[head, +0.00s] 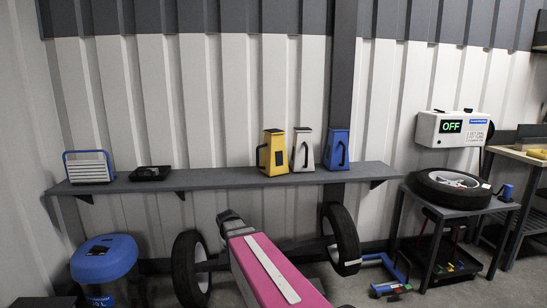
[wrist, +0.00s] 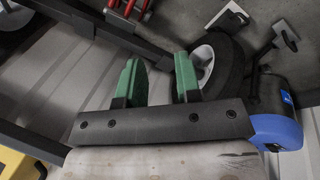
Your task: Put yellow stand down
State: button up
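The yellow stand (head: 272,155) is upright on the long grey wall shelf (head: 225,180), with its dark handle facing left. A white stand (head: 302,150) and a blue stand (head: 337,150) are upright to its right, close by. My gripper (wrist: 158,72) shows in the wrist view with two green fingers spread apart and nothing seen between them. A yellow piece (wrist: 15,165) shows at the lower left edge of the wrist view; I cannot tell whether it is the stand. I cannot make out my gripper in the head view.
A blue-framed box (head: 88,168) and a black tray (head: 150,173) sit on the shelf's left half, with free shelf between the tray and yellow stand. Two wheels (head: 190,270) (head: 342,238) stand below. A blue-lidded bin (head: 103,260) is at lower left.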

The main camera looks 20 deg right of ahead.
jog(key=w+d+r+n+t+h, duration=0.1)
jog(key=w+d+r+n, duration=0.15)
jog(key=w, duration=0.35)
jog(key=w+d+r+n+h, duration=0.1)
jog(key=w+d+r, duration=0.1)
jog(key=w+r, duration=0.25)
jog(key=n+t+h, duration=0.3)
jog(key=n+h, duration=0.5)
send_near(263, 145)
jog(key=x, duration=0.9)
jog(key=shift+w+d, duration=0.2)
jog(key=shift+w, duration=0.05)
grip_shut()
